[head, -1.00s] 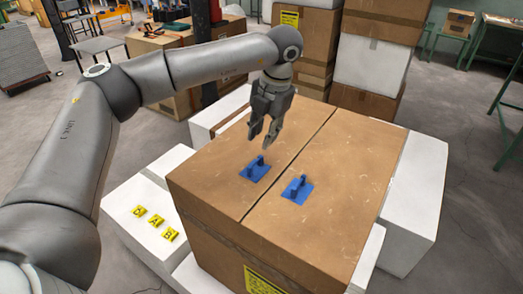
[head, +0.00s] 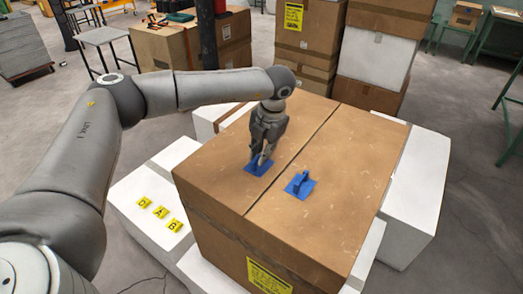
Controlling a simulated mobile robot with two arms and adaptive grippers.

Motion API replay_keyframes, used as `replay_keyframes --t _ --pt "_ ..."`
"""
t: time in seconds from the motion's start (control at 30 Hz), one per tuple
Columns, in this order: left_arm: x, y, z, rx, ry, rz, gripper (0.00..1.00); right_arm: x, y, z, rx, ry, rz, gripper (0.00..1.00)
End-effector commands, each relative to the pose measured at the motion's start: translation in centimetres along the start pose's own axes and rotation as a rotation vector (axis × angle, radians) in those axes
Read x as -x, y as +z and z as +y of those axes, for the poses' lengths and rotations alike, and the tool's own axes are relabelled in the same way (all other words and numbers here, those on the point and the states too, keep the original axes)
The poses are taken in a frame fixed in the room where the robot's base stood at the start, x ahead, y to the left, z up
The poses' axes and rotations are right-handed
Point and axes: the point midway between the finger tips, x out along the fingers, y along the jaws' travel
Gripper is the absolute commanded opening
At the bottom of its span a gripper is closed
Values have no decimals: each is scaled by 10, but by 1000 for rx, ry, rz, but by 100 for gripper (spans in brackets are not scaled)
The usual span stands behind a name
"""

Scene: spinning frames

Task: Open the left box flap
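A large closed cardboard box (head: 225,185) stands in the middle, with a seam between its two top flaps. The left box flap (head: 217,160) lies flat and carries a blue handle on a plate (head: 259,169). My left gripper (head: 261,162) points down at that handle, its fingertips at the handle's grip. The fingers hide most of the handle, so I cannot tell whether they are closed on it. The right flap (head: 345,150) also lies flat, with its own blue handle (head: 300,185) in plain view. My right gripper is not in view.
White boxes (head: 412,190) surround the cardboard box. Yellow lettered tags (head: 160,212) lie on the white box at left. Stacked boxes (head: 375,60) stand close behind. A workbench-like box with tools (head: 165,45) is at the back left.

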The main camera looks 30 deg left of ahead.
Motion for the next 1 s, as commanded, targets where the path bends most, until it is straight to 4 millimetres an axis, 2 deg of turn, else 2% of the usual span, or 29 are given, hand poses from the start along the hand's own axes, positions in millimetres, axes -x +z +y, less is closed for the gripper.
replay_keyframes --t 0.1,0.57,0.77,1.0 --pt "0 0 0 0 0 0 0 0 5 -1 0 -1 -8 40" --pt "4 0 2 1 -14 0 0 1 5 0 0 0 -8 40" --pt "18 0 10 4 -86 -1 0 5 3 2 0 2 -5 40" --pt "50 1 24 6 -266 -2 0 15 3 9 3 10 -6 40"
